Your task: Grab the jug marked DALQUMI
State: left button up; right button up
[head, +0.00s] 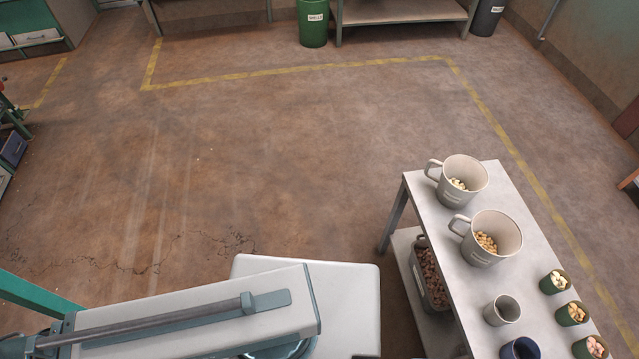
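Two pale jugs with side handles stand upright on a grey-white table at the right of the head view. The far jug (452,192) holds a few pale nuts, and the nearer jug (484,252) holds tan nuts. Each has a small label on its front, too small to read, so I cannot tell which one is marked DALQUMI. Neither of my grippers shows in this view, and nothing is seen touching the jugs.
The table (474,290) also carries a small grey cup (502,311), a dark blue cup (521,348) and green cups (555,282) of nuts. A bin (426,262) of brown nuts sits on its lower shelf. A green bin (313,24) stands far back. The middle floor is clear.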

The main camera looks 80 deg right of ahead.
aim_at(469, 172)
jog(key=z, duration=3.8)
jog(key=k+l+z, duration=0.2)
jog(key=k+l, duration=0.15)
jog(key=l, duration=0.15)
